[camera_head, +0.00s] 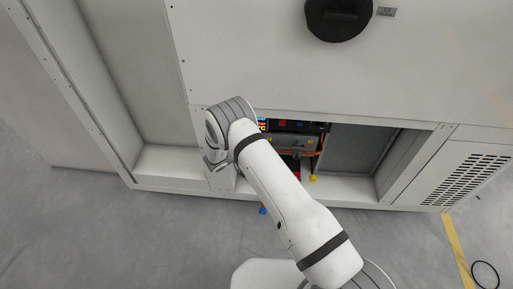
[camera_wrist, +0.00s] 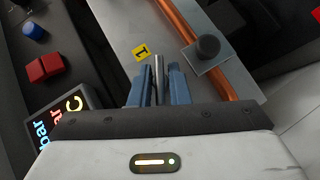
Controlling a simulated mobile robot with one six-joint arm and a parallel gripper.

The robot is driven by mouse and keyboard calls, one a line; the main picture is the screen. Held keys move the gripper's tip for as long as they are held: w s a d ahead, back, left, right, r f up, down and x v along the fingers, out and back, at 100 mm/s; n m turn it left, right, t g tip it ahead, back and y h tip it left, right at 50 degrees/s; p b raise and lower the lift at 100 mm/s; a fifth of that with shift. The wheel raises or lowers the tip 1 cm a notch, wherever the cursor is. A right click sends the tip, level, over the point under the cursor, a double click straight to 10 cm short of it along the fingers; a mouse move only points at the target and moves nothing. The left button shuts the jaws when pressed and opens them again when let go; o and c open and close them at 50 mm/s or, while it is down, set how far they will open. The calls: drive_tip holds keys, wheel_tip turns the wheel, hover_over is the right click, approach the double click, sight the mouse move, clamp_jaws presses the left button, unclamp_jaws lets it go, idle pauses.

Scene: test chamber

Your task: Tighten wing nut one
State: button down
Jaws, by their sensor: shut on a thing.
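My gripper (camera_wrist: 159,76) has blue fingers and is shut on a thin upright grey metal piece, which I take to be wing nut one (camera_wrist: 158,62). Only a narrow sliver of the nut shows between the fingertips; the rest is hidden by the fingers. A yellow label (camera_wrist: 141,52) with the number 1 is on the grey plate (camera_wrist: 125,22) just beyond and to the left of the fingertips. In the head view my arm covers the gripper and the nut.
A copper pipe (camera_wrist: 196,35) runs right of the fingers, with a black knob (camera_wrist: 208,47) beside it. The white cabinet (camera_head: 270,60) surrounds the opening.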

drive_tip(key=n+h+b, duration=0.1)
drive_tip(key=b, duration=0.1)
drive_tip(key=n+t+h+b, duration=0.1)
drive_tip(key=shift+w+a+f+t+b, duration=0.1)
drive_tip(key=shift+a+f+t+b, duration=0.05)
drive_tip(key=shift+f+t+b, duration=0.2)
drive_tip(key=shift+r+n+h+b, duration=0.2)
drive_tip(key=shift+n+h+b, duration=0.3)
drive_tip(key=shift+h+b, duration=0.15)
drive_tip(key=shift+r+t, duration=0.15)
drive_tip(key=shift+t, duration=0.1)
drive_tip(key=c, duration=1.6)
unclamp_jaws()
drive_tip(key=shift+c, duration=0.2)
